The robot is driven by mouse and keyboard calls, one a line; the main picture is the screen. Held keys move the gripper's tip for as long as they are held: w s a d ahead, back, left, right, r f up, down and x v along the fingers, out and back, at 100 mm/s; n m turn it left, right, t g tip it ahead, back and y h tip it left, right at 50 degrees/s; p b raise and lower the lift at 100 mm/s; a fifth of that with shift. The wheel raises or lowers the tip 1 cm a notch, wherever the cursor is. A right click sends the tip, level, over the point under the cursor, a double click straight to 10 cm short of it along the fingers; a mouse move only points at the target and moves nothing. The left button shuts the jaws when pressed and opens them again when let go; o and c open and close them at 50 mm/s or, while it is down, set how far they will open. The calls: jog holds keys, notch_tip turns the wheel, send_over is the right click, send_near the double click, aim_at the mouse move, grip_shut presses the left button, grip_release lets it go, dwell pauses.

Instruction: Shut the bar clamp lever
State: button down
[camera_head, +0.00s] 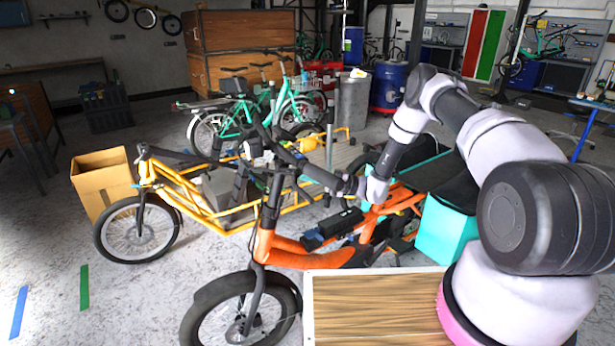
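The orange cargo bike (290,252) stands in front of me with its front wheel towards the lower left. Its dark stem and handlebar (272,190) rise at the middle of the view. I cannot make out the bar clamp lever among the dark parts there, nor whether it is open or shut. My gripper (312,172) reaches in from the right and points left at the handlebar area, close beside it. Its dark fingers blend with the dark bike parts, so I cannot tell whether they touch anything or are open or shut.
A yellow cargo bike (190,196) stands just behind and left. A cardboard box (104,190) is at the left. A wooden board (375,305) lies low in front of me. A turquoise box (447,228) is at the right. The floor at the lower left is free.

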jog(key=s+v, duration=0.1)
jog(key=v, duration=0.9)
jog(key=s+d+r+n+g+h, duration=0.1)
jog(key=s+r+n+h, duration=0.25)
jog(key=r+n, duration=0.4)
jog(key=s+d+r+n+g+h, duration=0.1)
jog(key=s+r+n+h, duration=0.25)
jog(key=r, duration=0.65)
jog(key=s+d+r+n+g+h, duration=0.15)
jog(key=r+n+h, duration=0.25)
jog(key=r+n, duration=0.4)
jog(key=s+d+r+n+t+h, duration=0.2)
jog(key=s+d+r+n+t, duration=0.1)
jog(key=s, duration=0.4)
jog(key=s+d+r+n+t+h, duration=0.3)
jog(key=s+r+n+t, duration=0.2)
jog(key=s+r+n, duration=0.1)
jog(key=s+d+r+n+t+h, duration=0.3)
jog(key=s+d+r+n+t, duration=0.1)
jog(key=s+r, duration=0.3)
jog(key=shift+s+r+n, duration=0.2)
jog(key=shift+s+n, duration=0.2)
jog(key=shift+s, duration=0.25)
